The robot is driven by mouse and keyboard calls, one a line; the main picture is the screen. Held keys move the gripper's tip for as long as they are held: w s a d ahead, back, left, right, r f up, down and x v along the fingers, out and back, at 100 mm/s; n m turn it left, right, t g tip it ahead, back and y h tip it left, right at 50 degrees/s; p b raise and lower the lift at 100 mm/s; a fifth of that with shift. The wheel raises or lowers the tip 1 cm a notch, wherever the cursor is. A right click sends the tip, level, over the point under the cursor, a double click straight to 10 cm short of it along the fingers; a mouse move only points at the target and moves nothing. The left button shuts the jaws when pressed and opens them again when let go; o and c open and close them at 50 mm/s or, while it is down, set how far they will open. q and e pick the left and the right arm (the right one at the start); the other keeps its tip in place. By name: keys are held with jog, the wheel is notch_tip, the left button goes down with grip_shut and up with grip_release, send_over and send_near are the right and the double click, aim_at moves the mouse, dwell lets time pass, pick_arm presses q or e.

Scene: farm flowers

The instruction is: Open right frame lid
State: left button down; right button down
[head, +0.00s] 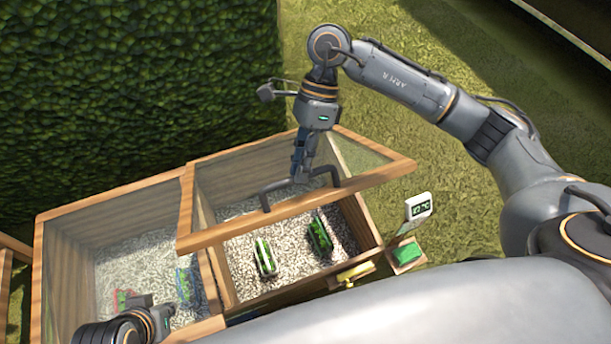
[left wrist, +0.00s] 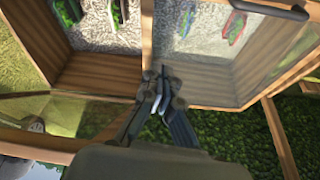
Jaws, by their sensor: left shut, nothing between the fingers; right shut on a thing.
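The right frame lid (head: 380,183) is a wooden-edged glass panel, raised and tilted above the right cold frame (head: 362,222). Its front edge stands clear of the box. A dark bent handle (head: 333,183) sits on that edge. My right gripper (head: 300,176) is shut on the handle from above. My left gripper (head: 160,318) is low at the left, over the front of the left frame, and partly cut off from clear view by its own arm. In the left wrist view, its fingers (left wrist: 161,88) are closed together and empty, near the wooden walls.
Inside the right frame, potted plants (head: 264,257) stand on gravel. The left frame (head: 52,270) has hazy glass over its plants. A small display (head: 418,207), a green sponge-like block (head: 407,252) and yellow item (head: 356,273) are at front right. A hedge (head: 130,90) rises behind.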

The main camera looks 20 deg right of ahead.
pick_arm(q)
jog(key=shift+s+a+g, duration=0.2)
jog(key=shift+s+g, duration=0.2)
jog(key=shift+s, duration=0.15)
pick_arm(e)
jog(key=shift+w+r, duration=0.5)
jog(key=shift+w, duration=0.3)
jog(key=shift+w+r, duration=0.5)
jog(key=shift+w, duration=0.3)
jog(key=c, duration=1.7)
grip_release()
jog(key=o, duration=0.4)
jog(key=shift+w+a+f, duration=0.1)
jog(key=shift+w+f, duration=0.05)
jog(key=shift+f, duration=0.05)
jog(key=shift+c, duration=0.2)
pick_arm(q)
jog(key=shift+w+p, duration=0.25)
jog(key=shift+p, duration=0.05)
pick_arm(e)
jog(key=shift+w+r, duration=0.1)
jog(key=shift+w, duration=0.05)
